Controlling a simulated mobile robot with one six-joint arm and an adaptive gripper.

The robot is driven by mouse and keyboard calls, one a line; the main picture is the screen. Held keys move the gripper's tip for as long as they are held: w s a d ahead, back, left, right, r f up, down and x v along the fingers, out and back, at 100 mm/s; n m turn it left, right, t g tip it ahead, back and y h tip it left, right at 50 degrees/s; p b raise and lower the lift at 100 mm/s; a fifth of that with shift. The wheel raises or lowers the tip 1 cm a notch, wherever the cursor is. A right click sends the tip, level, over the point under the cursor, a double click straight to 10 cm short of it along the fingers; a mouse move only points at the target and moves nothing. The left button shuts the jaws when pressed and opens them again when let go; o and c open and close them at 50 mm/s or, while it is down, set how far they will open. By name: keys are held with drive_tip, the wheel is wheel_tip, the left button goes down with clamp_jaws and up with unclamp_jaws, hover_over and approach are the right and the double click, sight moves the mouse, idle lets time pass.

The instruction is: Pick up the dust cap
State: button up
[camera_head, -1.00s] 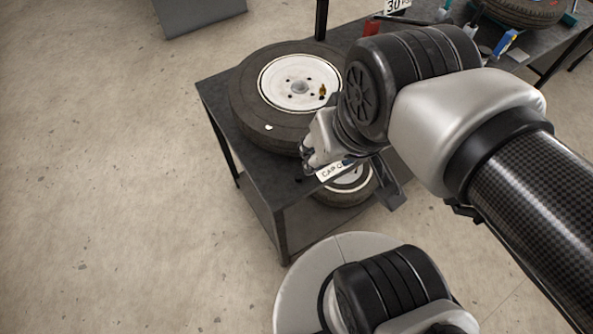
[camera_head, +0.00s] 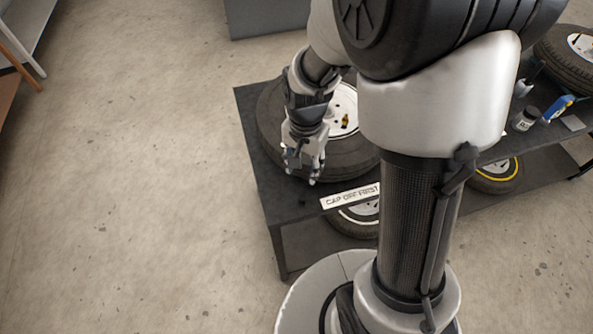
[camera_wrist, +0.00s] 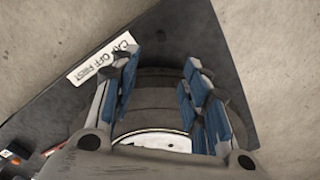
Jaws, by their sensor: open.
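My gripper (camera_head: 303,176) is open and empty, pointing down over the front edge of the upper tyre (camera_head: 352,160). The wrist view shows its blue-padded fingers apart (camera_wrist: 160,75), with the tyre (camera_wrist: 168,100) between and below them. The tyre lies flat on the dark table around a white wheel (camera_head: 342,104). A small orange-and-dark piece (camera_head: 344,121) stands on the wheel.
The dark table (camera_head: 256,123) has a front-edge label, "CAP OFF FIRST" (camera_head: 350,196). More tyres sit on its lower shelf. A dark jar (camera_head: 525,119), a blue item (camera_head: 557,107) and another tyre (camera_head: 572,62) stand at right. Open floor lies left.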

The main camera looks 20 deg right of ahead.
sight(302, 198)
wheel_tip(302, 198, down, 16)
drive_tip(key=b, duration=0.5)
drive_tip(key=shift+a, duration=0.1)
drive_tip(key=shift+r, duration=0.1)
drive_tip(key=shift+c, duration=0.3)
drive_tip(key=c, duration=0.8)
